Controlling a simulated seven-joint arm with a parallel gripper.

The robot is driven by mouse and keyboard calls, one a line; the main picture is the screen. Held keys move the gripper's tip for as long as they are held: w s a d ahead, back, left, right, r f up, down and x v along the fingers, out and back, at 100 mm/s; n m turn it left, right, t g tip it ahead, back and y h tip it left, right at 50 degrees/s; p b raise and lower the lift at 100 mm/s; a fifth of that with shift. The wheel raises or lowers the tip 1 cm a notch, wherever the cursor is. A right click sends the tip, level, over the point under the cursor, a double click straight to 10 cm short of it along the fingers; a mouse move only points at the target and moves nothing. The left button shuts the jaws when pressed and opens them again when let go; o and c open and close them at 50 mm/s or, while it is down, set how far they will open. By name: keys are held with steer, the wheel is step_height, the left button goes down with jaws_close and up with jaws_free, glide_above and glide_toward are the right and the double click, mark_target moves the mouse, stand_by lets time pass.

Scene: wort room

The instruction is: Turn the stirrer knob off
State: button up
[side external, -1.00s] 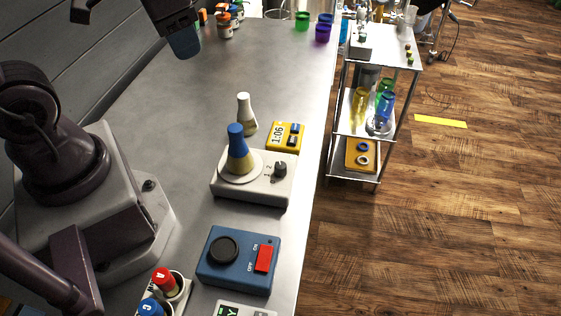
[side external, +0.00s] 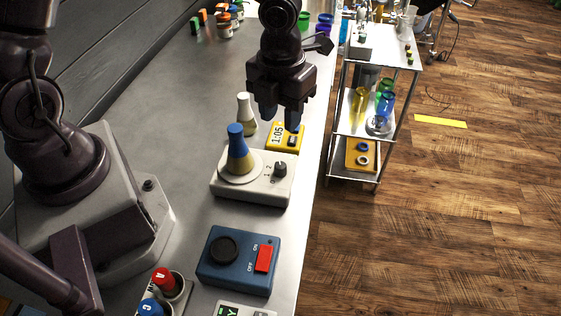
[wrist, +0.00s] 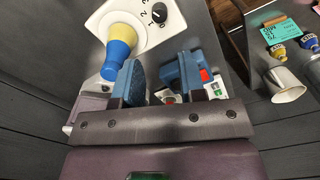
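The white stirrer (side external: 262,190) stands on the metal bench and carries a flask (side external: 237,152) with a blue upper part and yellow lower part. Its small dark knob (side external: 280,169) is at the right of its top. In the wrist view the knob (wrist: 159,12) sits near the top edge, with numbers printed beside it on the stirrer (wrist: 160,35); its setting is not clear. My gripper (side external: 280,118) is above and behind the knob, pointing down and apart from it. In the wrist view my gripper (wrist: 157,80) has its two blue fingers spread, with nothing between them.
A white-topped flask (side external: 245,108) and a yellow timer (side external: 287,136) stand behind the stirrer, close to my gripper. A blue box (side external: 215,262) with a red switch is in front. Red and blue bottles are at the front left. A metal cart (side external: 384,45) stands off the bench's right edge.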

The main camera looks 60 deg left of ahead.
mark_target(280, 165)
step_height(280, 165, down, 13)
steer(key=shift+r, duration=0.1)
stand_by(0.3)
steer(key=shift+c, duration=0.4)
steer(key=c, duration=0.6)
